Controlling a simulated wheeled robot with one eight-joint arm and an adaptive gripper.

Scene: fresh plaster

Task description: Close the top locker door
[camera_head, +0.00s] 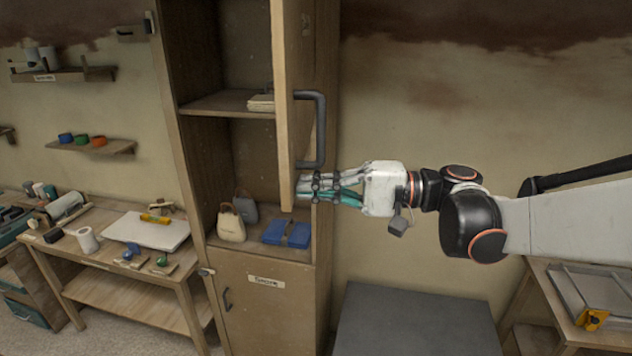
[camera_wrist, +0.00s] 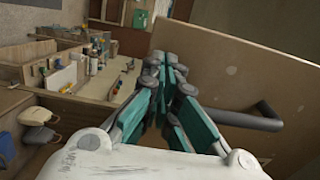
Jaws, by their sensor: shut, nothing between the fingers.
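The top locker door (camera_head: 291,100) stands swung open in the head view, seen nearly edge-on, with a dark bar handle (camera_head: 320,130) on its right face. The locker (camera_head: 185,120) behind it shows its open inside. My gripper (camera_head: 302,187) is shut and empty, with its fingertips near the door's lower edge, just below the handle. I cannot tell whether they touch the door. In the wrist view the shut fingers (camera_wrist: 160,70) point toward the door panel (camera_wrist: 230,60), and the handle (camera_wrist: 250,120) is to their right.
Inside the locker are a shelf (camera_head: 225,103), a cream bag (camera_head: 231,225) and a blue box (camera_head: 287,233). The lower locker door (camera_head: 262,310) is shut. A workbench (camera_head: 120,285) with tools stands left. A grey-topped surface (camera_head: 415,320) lies below my arm.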

